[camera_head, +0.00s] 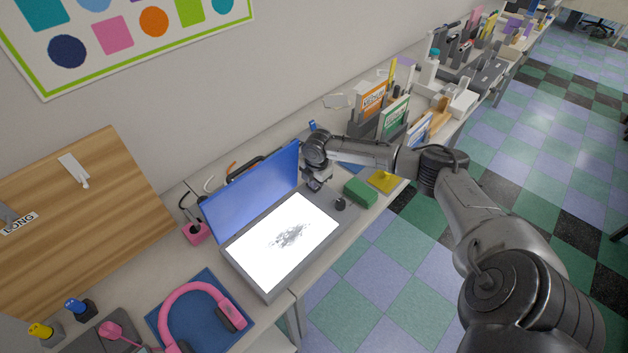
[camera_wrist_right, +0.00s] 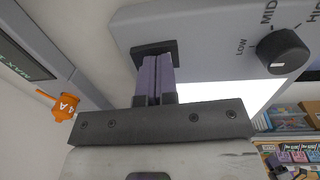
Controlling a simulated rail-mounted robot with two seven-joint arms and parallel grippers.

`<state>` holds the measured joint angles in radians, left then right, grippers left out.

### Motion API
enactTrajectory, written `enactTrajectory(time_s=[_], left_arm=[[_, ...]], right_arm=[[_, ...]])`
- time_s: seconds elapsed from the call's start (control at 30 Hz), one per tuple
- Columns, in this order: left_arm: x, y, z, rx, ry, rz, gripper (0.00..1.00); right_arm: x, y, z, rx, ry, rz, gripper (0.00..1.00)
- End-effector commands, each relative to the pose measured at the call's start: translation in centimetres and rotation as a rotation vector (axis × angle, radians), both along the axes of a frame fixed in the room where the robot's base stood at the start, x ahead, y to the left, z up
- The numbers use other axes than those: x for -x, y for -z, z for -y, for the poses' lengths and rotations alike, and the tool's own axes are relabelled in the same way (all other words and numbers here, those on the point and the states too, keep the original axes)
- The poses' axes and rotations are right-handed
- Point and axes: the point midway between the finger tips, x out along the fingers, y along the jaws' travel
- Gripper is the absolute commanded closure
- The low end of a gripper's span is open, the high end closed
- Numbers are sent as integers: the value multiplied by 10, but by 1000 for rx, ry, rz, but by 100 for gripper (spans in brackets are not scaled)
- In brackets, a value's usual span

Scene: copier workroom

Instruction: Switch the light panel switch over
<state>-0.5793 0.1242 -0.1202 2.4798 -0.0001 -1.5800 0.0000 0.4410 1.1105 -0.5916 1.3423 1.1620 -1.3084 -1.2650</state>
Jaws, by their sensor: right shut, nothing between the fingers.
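The light panel (camera_head: 243,262) is a grey box on the bench with a raised blue lid (camera_head: 253,192). Its white surface (camera_head: 290,238) glows and has a dark grey smudge. My right gripper (camera_head: 314,184) is at the panel's far right corner. In the wrist view its purple fingers (camera_wrist_right: 157,62) are together and empty, with their tips at a black switch (camera_wrist_right: 153,47) on the grey casing. The fingers partly hide it, so its position is unclear. A black knob (camera_wrist_right: 282,51) beside it has LOW, MID and HIGH marks. My left gripper is out of view.
A green block (camera_head: 360,192) and a yellow pad (camera_head: 386,181) lie right of the panel. Pink headphones (camera_head: 193,292) rest on a blue mat at the near side. Books (camera_head: 394,116) stand farther back. A wooden board (camera_head: 85,215) is at left.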

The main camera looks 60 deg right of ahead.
Motion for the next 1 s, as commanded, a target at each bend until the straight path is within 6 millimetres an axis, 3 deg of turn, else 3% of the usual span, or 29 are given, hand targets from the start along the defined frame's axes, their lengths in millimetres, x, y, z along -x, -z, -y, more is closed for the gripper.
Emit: enactTrajectory(time_s=[0.27, 0.6, 0.67, 1.0], left_arm=[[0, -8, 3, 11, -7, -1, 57], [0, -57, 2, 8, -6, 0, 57], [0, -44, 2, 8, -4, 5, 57], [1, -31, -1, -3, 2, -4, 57]], right_arm=[[0, -8, 0, 0, 0, 1, 100], [3, -50, -2, 0, -2, -1, 100], [4, -54, -1, 3, -3, 3, 100], [11, -115, -4, 2, -2, 2, 100]])
